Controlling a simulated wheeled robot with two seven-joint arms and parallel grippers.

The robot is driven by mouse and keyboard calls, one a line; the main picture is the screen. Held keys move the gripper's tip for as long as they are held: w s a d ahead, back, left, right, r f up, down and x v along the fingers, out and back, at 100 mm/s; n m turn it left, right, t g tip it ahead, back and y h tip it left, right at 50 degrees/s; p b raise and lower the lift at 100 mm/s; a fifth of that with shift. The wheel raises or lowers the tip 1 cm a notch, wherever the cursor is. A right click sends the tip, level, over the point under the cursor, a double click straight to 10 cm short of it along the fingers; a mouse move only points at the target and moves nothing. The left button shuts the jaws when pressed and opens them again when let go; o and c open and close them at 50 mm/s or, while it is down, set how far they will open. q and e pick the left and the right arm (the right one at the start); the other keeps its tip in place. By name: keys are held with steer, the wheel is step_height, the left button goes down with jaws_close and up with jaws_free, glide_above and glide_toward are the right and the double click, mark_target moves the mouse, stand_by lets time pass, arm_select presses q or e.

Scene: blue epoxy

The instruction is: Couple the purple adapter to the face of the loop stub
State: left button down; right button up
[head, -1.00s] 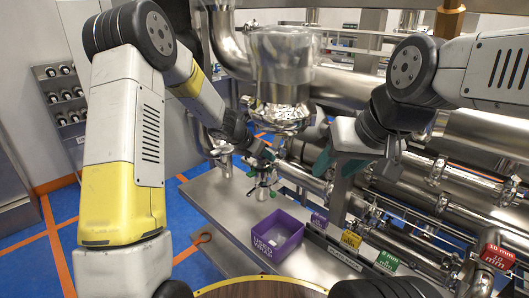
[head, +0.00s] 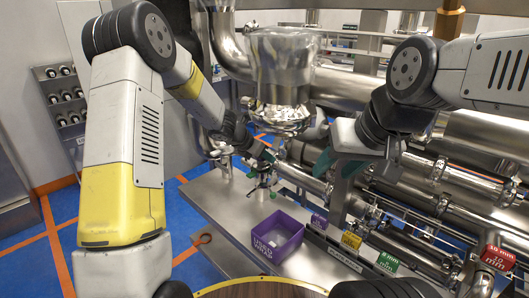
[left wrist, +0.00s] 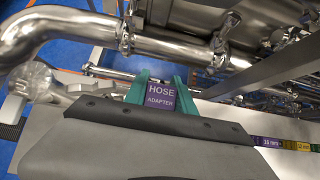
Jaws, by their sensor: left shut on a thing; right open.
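The purple adapter (left wrist: 160,97), lettered HOSE ADAPTER, sits between the teal fingers of my left gripper (left wrist: 160,88) in the left wrist view. My left gripper (head: 262,165) is shut on it, above the far part of the steel bench. In the head view the adapter is too small and covered to make out. My right gripper (head: 338,165) is open, with teal fingers, in front of the pipes to the right. Steel pipes with clamps (left wrist: 125,35) lie beyond the adapter in the left wrist view. I cannot tell which pipe end is the loop stub.
A purple bin (head: 299,236) stands on the steel bench (head: 222,215). A large steel vessel (head: 283,65) hangs near the arms. The bench left of the bin is mostly clear.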

arm_select(q)
steer(key=shift+f, duration=0.5)
stand_by(0.3)
steer(key=shift+r, duration=0.45)
steer(key=shift+f, duration=0.65)
stand_by(0.8)
steer(key=shift+r, duration=0.1)
steer(key=shift+r, duration=0.5)
steer(key=c, duration=1)
jaws_free()
steer(key=shift+o, duration=0.2)
